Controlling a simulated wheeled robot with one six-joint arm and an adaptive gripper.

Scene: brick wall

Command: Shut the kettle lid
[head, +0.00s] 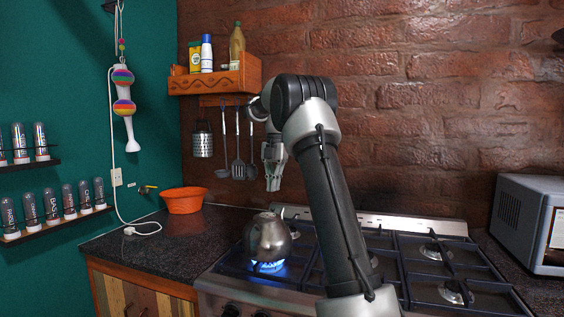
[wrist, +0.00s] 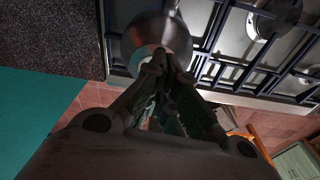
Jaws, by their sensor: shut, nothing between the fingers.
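The silver metal kettle (head: 267,240) stands upright on the left front burner of the stove, over a blue flame. Its lid is too small and dim for me to tell whether it is open or shut. In the wrist view the round kettle (wrist: 140,36) is at the top centre, partly hidden by my fingers. My gripper (head: 271,187) points down above the kettle, with a gap between them in the head view. It is shut and empty. Its fingertips (wrist: 166,60) overlap the near edge of the kettle in the wrist view.
The stove (head: 400,262) has several black grates and burners. An orange bowl (head: 184,200) sits on the dark counter (head: 125,240) at left. Utensils (head: 238,165) hang below a wooden shelf (head: 215,82) on the brick wall. A microwave (head: 522,220) stands at right.

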